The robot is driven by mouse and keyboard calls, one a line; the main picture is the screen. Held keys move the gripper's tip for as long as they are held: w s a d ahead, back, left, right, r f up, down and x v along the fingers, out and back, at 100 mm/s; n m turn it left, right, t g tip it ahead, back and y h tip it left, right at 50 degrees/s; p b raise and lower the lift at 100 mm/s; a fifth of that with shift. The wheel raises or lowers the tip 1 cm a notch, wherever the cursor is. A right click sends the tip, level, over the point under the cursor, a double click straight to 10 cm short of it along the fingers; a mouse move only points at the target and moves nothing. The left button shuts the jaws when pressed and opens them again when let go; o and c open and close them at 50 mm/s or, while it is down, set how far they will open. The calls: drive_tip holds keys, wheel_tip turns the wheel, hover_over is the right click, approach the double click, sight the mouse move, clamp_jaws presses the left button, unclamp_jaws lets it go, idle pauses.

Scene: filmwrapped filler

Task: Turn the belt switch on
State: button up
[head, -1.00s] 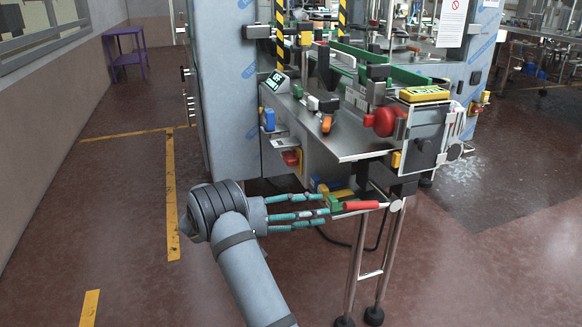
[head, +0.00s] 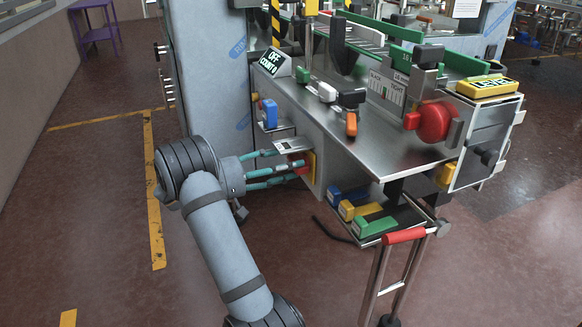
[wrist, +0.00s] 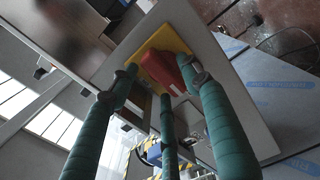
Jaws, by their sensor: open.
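A red switch knob (wrist: 163,70) on a yellow plate (wrist: 150,48) is fixed to the machine's grey side panel; I take it for the belt switch. In the head view the yellow plate (head: 311,163) shows just past my fingertips, and the knob is mostly hidden. My gripper (head: 292,165) has teal fingers and is open and empty. In the wrist view its fingers (wrist: 167,86) are spread around the knob; I cannot tell whether they touch it. A display (head: 273,63) on the machine reads OFF and COUNT 0.
A blue device (head: 268,113) and a small metal shelf (head: 292,145) sit just above the plate. The metal tabletop (head: 375,150) overhangs.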

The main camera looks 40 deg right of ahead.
drive_tip(key=shift+s+d, duration=0.1)
drive_tip(key=shift+d, duration=0.4)
drive_tip(key=c, duration=1.1)
drive_tip(key=shift+c, duration=0.3)
